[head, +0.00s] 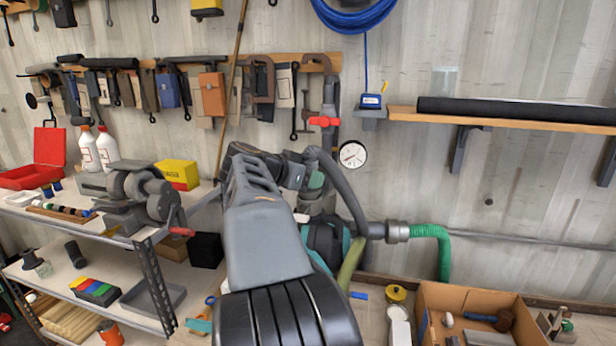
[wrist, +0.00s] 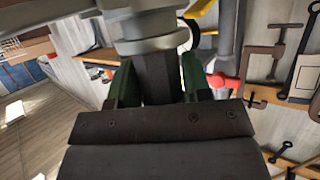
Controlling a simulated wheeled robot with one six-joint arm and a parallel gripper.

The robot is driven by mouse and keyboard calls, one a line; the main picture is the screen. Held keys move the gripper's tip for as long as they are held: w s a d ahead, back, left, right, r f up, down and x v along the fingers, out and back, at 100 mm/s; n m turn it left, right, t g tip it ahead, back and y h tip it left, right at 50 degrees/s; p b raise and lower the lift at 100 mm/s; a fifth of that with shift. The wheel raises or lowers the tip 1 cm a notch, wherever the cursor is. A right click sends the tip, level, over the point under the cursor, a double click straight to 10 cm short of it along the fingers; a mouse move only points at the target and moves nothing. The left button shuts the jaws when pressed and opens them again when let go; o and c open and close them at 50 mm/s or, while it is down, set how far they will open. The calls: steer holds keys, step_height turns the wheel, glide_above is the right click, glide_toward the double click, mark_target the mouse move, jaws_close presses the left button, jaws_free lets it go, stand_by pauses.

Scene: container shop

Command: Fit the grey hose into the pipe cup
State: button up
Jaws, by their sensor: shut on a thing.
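The grey hose (head: 352,198) bends from beside my gripper down to a metal coupling at the wall. In the wrist view, my gripper (wrist: 158,88) has its two green jaws shut on a dark grey hose end (wrist: 159,74). A light grey round, stepped fitting, which looks like the pipe cup (wrist: 150,36), stands directly beyond the hose end, in line with it. The two meet in the picture; I cannot tell whether the hose is inside the cup or only against it. In the head view, my arm mostly hides the gripper and the joint.
A red valve handle (head: 323,121) and a round gauge (head: 353,154) are close by on the wall. A tool rack (head: 185,64) hangs behind. A green hose (head: 432,236) runs down from the coupling (head: 397,232). A cardboard box (head: 429,300) stands at lower right.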

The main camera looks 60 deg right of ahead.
steer(key=shift+f, duration=0.6)
steer(key=o, duration=1.1)
steer(key=b+v, duration=0.1)
steer(key=v, duration=1.3)
steer(key=shift+b, duration=0.4)
